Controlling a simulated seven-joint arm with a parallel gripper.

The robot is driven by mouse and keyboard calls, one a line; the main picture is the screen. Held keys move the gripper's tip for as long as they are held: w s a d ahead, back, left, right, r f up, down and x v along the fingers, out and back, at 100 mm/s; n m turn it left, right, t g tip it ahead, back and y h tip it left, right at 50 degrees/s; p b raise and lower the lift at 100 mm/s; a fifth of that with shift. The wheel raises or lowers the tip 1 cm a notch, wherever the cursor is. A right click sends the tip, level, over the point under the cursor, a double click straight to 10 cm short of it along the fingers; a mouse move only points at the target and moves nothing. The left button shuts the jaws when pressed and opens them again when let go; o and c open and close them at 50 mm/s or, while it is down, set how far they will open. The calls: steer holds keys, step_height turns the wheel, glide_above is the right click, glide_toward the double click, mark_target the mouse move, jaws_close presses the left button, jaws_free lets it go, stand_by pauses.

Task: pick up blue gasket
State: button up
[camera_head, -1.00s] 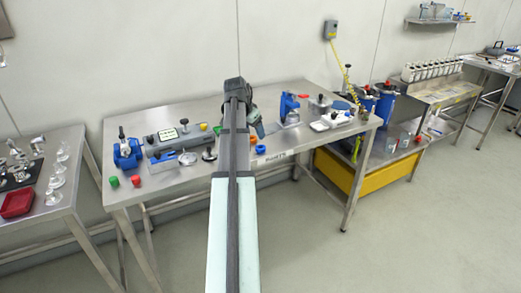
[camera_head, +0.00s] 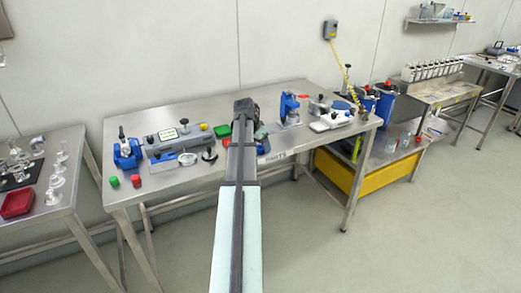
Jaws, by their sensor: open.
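A small blue piece (camera_head: 264,147), likely the blue gasket, lies near the front edge of the steel table, just right of my arm. It is partly covered and too small to make out its shape fully. My gripper (camera_head: 260,134) hangs at the far end of my arm, low over the table and close above the blue piece. Its jaws are open and nothing shows held in them. The fingertips are small and partly hidden by my arm, so I cannot tell whether they touch the piece.
Left of my arm stand a grey fixture (camera_head: 178,140), a blue device (camera_head: 127,153), a green item (camera_head: 222,131) and a dark round knob (camera_head: 209,155). Right of it stand a blue press (camera_head: 289,108) and a white tray (camera_head: 332,121). The front right tabletop is clear.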

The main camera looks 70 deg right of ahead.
steer(key=shift+c, duration=0.4)
steer(key=c, duration=1)
steer(key=shift+c, duration=0.2)
step_height(320, 180, up, 9)
steer(key=w+a+n, duration=0.1)
steer(key=w+a, duration=0.4)
steer(key=w, duration=0.4)
steer(key=w+a+n+t, duration=0.1)
steer(key=w+a, duration=0.4)
steer(key=w, duration=0.3)
steer(key=w+a+f+n, duration=0.1)
steer(key=w+a, duration=0.4)
steer(key=w, duration=0.4)
steer(key=shift+w+a+n, duration=0.1)
steer(key=shift+w+n, duration=0.2)
steer(key=shift+s+m, duration=0.5)
steer(key=shift+m, duration=0.3)
steer(key=shift+s+a+f+m+g, duration=0.1)
steer(key=shift+s+m+g, duration=0.15)
steer(key=shift+m, duration=0.4)
steer(key=shift+s+m+g, duration=0.15)
steer(key=shift+m+g, duration=0.2)
steer(key=shift+m, duration=0.3)
